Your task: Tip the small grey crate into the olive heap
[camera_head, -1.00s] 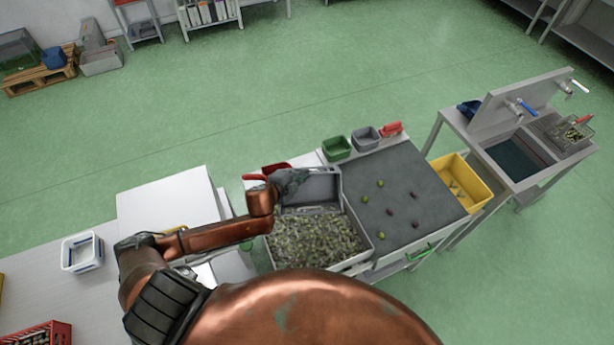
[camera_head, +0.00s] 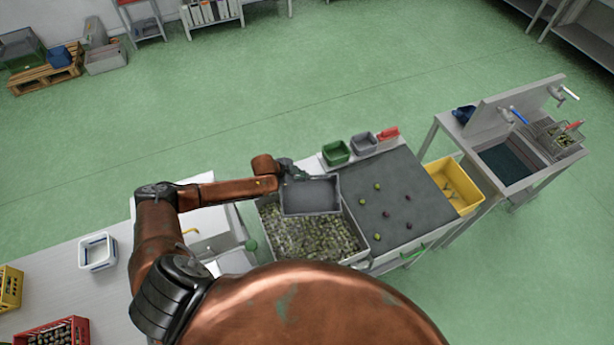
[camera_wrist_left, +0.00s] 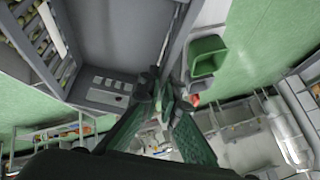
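The small grey crate (camera_head: 312,196) is held above the back part of the olive heap (camera_head: 310,238). Its inside faces the head camera and looks bare. The olive heap fills a grey bin whose near side is partly hidden behind my body. My left gripper (camera_head: 291,172) is at the crate's back left rim, its fingers seemingly closed there. In the left wrist view the fingers (camera_wrist_left: 164,92) meet near the corner of the crate (camera_wrist_left: 105,45), whose grey wall shows slots. My right gripper is not in view.
Right of the bin is a dark sorting table (camera_head: 395,200) with several loose olives. Green (camera_head: 336,152) and grey (camera_head: 364,144) small bins stand behind it. A yellow crate (camera_head: 455,185) and a sink (camera_head: 512,165) are further right. A white tray (camera_head: 97,252) lies left.

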